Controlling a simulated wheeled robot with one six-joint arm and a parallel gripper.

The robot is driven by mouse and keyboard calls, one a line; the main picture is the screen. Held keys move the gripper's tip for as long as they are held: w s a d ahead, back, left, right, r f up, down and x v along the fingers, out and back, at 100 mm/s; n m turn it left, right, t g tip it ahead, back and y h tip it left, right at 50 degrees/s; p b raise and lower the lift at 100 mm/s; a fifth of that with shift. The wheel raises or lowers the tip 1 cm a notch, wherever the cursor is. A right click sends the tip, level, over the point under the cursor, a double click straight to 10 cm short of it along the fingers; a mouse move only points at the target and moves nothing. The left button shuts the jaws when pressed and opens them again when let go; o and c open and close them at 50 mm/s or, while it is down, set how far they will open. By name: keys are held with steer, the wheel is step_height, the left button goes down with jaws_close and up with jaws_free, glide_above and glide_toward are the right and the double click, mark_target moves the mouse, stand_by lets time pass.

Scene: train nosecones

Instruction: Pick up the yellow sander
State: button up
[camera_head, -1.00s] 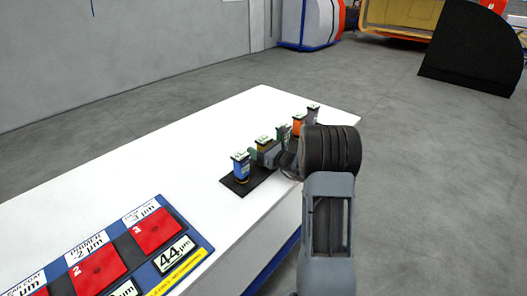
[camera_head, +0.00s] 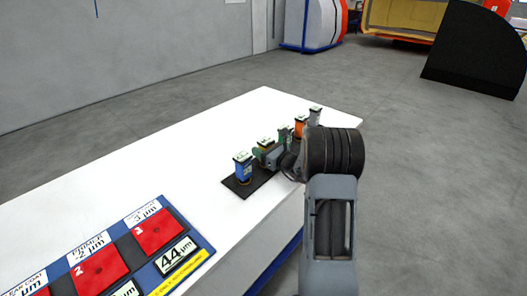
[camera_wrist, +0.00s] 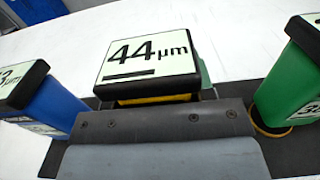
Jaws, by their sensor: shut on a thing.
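The yellow sander (camera_wrist: 158,99) has a pale top label reading 44 µm with a black bar. In the wrist view it is in the middle, with a strip of its yellow body showing under the black-edged top. My gripper (camera_head: 274,157) is shut on it; the grey gripper parts hide most of its body. In the head view, the yellow sander's top (camera_head: 265,142) shows between the blue and green ones. It still appears to stand in the row; I cannot tell whether it is off the mat.
A blue sander (camera_head: 243,169) stands close on the left, and a green sander (camera_wrist: 288,84) on the right. Orange (camera_head: 299,127) and grey (camera_head: 314,116) sanders are farther back. They stand on a black mat (camera_head: 237,189) at the white table's (camera_head: 150,155) edge. A panel with red squares (camera_head: 155,231) lies nearer.

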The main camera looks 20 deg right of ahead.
steer(key=shift+r, duration=0.7)
steer(key=s+d+r, duration=0.1)
steer(key=s+r, duration=1)
steer(key=s, duration=0.3)
steer(key=shift+d+r, duration=0.25)
steer(key=shift+r, duration=0.1)
